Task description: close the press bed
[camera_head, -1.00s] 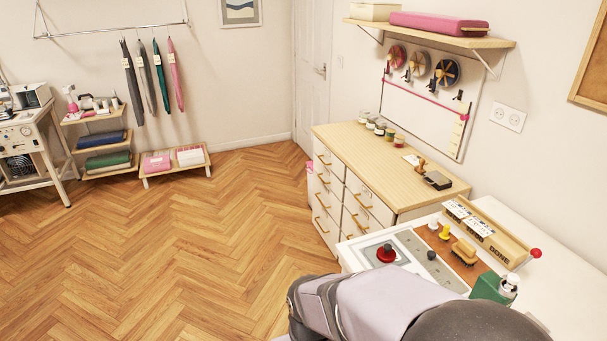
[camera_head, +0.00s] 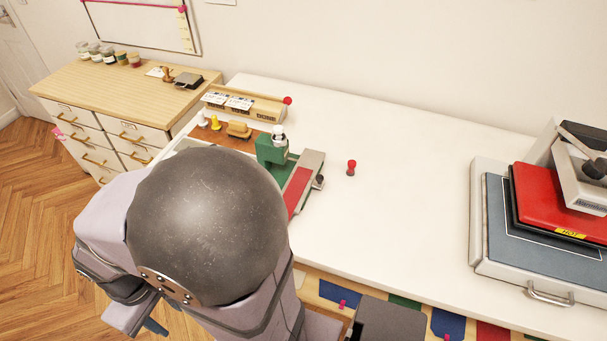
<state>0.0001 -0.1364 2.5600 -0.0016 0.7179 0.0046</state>
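The press (camera_head: 585,165) stands on the white worktop at the right edge of the camera_head view, partly cut off. Its bed has a blue-grey pad (camera_head: 500,235) in a light grey tray, with a metal handle (camera_head: 549,294) at the front. The front and left of the pad lie uncovered, out from under a red plate (camera_head: 555,200) marked HOT. My arm fills the lower left and middle of the view, well to the left of the press. I cannot make out my gripper's fingers, so its state does not show.
The white worktop (camera_head: 410,170) is clear between the arm and the press except for a small red knob (camera_head: 351,167). Coloured pieces (camera_head: 405,308) lie along the front edge.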

